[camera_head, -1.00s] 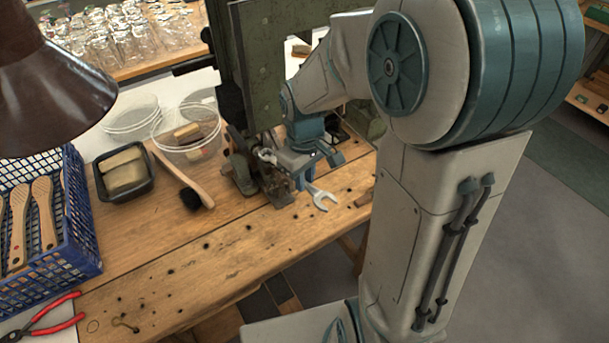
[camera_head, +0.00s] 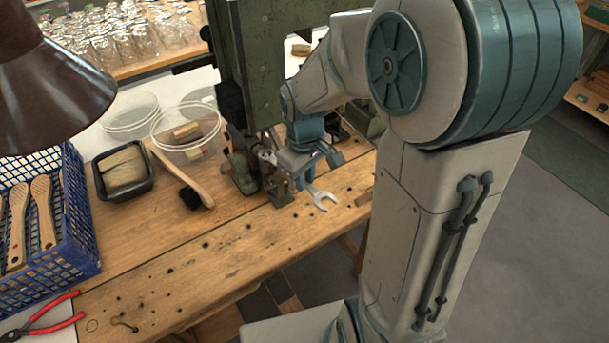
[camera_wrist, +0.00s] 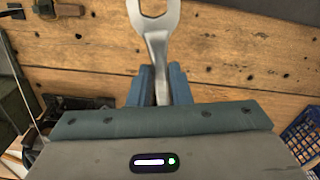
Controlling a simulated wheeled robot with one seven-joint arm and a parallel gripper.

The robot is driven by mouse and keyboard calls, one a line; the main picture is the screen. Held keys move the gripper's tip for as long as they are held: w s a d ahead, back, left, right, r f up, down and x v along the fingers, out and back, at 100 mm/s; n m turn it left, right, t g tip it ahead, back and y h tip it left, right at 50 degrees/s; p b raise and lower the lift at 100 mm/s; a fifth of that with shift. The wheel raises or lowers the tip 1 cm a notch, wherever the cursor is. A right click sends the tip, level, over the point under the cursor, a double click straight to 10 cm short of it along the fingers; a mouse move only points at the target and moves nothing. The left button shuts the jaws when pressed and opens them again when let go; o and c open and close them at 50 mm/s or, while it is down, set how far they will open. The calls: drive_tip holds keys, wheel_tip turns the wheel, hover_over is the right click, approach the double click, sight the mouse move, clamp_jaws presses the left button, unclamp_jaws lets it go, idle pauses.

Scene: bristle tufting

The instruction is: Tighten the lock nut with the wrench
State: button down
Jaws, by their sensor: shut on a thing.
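My gripper (camera_head: 305,170) is low over the bench beside the green machine. It is shut on a steel open-ended wrench (camera_head: 321,197), whose open jaw points toward the front of the bench in the head view. In the wrist view the wrench (camera_wrist: 157,45) runs up from between the blue fingers (camera_wrist: 160,86), its jaw cut off by the top edge. The wrench jaw is over bare wood and surrounds nothing that I can see. I cannot make out the lock nut; the machine's small metal parts (camera_head: 268,177) beside my gripper are partly hidden.
The green machine (camera_head: 258,60) stands behind my gripper. A wooden-handled brush (camera_head: 180,174), a black tray (camera_head: 124,172), clear tubs (camera_head: 187,130) and a blue crate (camera_head: 80,235) of brushes are to the left. Red pliers (camera_head: 42,318) lie at front left. The front bench top is mostly clear.

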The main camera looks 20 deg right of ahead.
drive_tip(key=shift+f+b, duration=0.3)
drive_tip(key=shift+f, duration=0.15)
idle(0.5)
drive_tip(key=shift+s+a+m, duration=0.3)
drive_tip(key=shift+a+m, duration=0.3)
drive_tip(key=shift+a, duration=0.05)
drive_tip(key=shift+a, duration=0.1)
